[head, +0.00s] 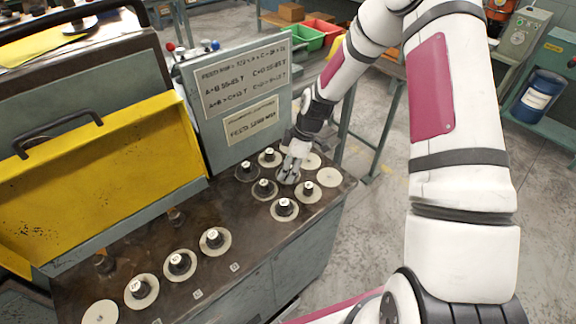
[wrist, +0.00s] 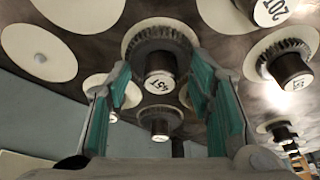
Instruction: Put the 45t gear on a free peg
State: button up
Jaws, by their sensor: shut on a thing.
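My gripper (head: 288,174) is low over the far right part of the bench, among the gears on pale discs. In the wrist view its two green-padded fingers (wrist: 165,95) are closed around the dark hub of a toothed gear (wrist: 158,82). The hub has a white label on its top that looks like 45T, but I cannot read it surely. A pale disc shows behind this gear. I cannot tell whether the gear rests on the disc or is lifted. In the head view the fingers mostly hide it.
Labelled gears stand close around, such as one at left (head: 246,171) and one in front (head: 284,209). Bare pale discs (head: 329,177) lie at right. Three gears stand in a front row (head: 179,264). A sign panel (head: 240,85) rises behind.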

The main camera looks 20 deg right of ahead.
jog(key=o, duration=1.5)
jog(key=a+p+v, duration=0.1)
jog(key=p+v, duration=0.1)
jog(key=v, duration=1)
jog(key=w+a+r+p+v, duration=0.1)
jog(key=a+p+v, duration=0.1)
jog(key=v, duration=1)
jog(key=shift+w+r+p, duration=0.2)
jog(key=shift+w+p, duration=0.1)
jog(key=shift+p, duration=0.25)
jog(key=shift+a+r, duration=0.1)
jog(key=shift+a, duration=0.05)
